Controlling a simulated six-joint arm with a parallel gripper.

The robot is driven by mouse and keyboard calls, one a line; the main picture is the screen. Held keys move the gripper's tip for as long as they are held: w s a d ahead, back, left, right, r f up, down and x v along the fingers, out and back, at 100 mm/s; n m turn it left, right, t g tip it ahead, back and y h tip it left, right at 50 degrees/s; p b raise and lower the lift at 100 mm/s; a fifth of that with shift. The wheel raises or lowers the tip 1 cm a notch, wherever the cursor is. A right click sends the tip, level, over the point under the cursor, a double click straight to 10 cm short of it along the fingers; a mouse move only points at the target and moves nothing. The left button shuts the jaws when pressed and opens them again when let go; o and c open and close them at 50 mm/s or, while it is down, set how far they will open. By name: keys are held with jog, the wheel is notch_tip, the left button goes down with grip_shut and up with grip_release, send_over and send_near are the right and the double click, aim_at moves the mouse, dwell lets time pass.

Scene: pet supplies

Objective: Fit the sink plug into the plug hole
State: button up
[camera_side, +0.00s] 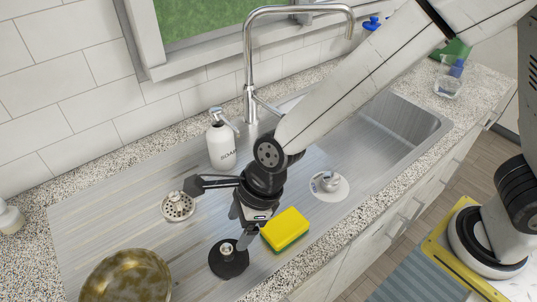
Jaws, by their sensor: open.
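A round black plug (229,262) with a small metal knob lies flat on the ribbed metal drainboard, near its front edge. My gripper (218,213) is open and empty above the drainboard. One finger reaches left toward a metal strainer basket (178,208); the other reaches down close to the black plug's knob. I cannot tell whether either finger touches anything. A pale disc (339,192) with a metal knob lies farther right and may be another plug or cover. No plug hole is clearly visible; my arm hides part of the sink basin (415,122).
A yellow and green sponge (286,230) lies just right of my gripper. A white soap bottle (221,146) and a tall tap (249,70) stand behind. A brownish bowl (126,278) is at front left. The drainboard's far left is clear.

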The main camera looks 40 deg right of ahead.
aim_at(227, 247)
jog(key=shift+s+a, duration=0.1)
jog(key=shift+a, duration=0.05)
jog(key=shift+x, duration=1.3)
jog(key=shift+f, duration=0.1)
jog(key=shift+x, duration=2.5)
grip_shut()
